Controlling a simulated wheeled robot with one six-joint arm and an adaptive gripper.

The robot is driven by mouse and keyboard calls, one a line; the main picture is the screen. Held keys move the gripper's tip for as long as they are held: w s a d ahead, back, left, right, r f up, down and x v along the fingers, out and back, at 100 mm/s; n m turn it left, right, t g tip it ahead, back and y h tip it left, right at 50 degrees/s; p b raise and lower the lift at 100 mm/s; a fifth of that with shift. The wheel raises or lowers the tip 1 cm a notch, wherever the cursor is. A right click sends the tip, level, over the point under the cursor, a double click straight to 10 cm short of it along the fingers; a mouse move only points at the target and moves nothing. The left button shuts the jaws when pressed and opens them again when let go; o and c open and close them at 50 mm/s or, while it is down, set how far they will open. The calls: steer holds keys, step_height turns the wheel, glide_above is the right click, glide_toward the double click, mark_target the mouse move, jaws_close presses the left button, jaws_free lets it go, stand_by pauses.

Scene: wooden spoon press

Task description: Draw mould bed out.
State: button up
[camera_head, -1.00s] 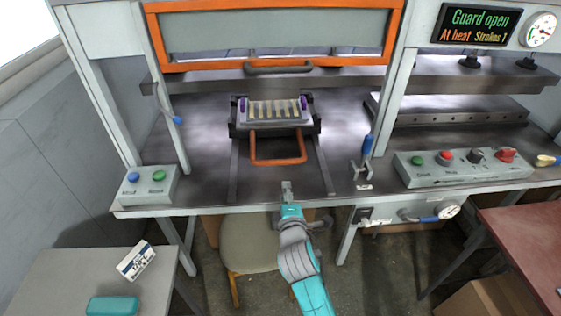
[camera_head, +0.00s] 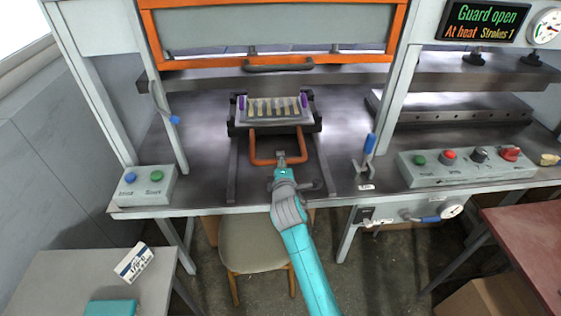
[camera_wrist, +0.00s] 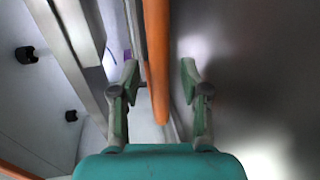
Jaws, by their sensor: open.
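The mould bed (camera_head: 272,122) sits on its two dark rails inside the press, with several light spoon-shaped strips in a row and purple ends. Its orange U-shaped handle (camera_head: 302,150) points toward the front. My gripper (camera_head: 281,158) is at the front bar of this handle in the head view. In the wrist view, my gripper (camera_wrist: 160,85) is open, with the orange handle bar (camera_wrist: 157,50) between its two fingers. A gap shows between the bar and each finger, wider on the right. The exact depth of the bar between the fingers is hard to tell.
The orange-framed guard (camera_head: 270,64) is raised above the bed, and the display (camera_head: 483,22) reads "Guard open". A blue-handled lever (camera_head: 368,147) stands right of the rails. Button boxes stand left (camera_head: 146,187) and right (camera_head: 465,170).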

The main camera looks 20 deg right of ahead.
steer(key=shift+w+d+f, duration=0.15)
steer(key=shift+w+f, duration=0.05)
steer(key=shift+w, duration=0.5)
jaws_close()
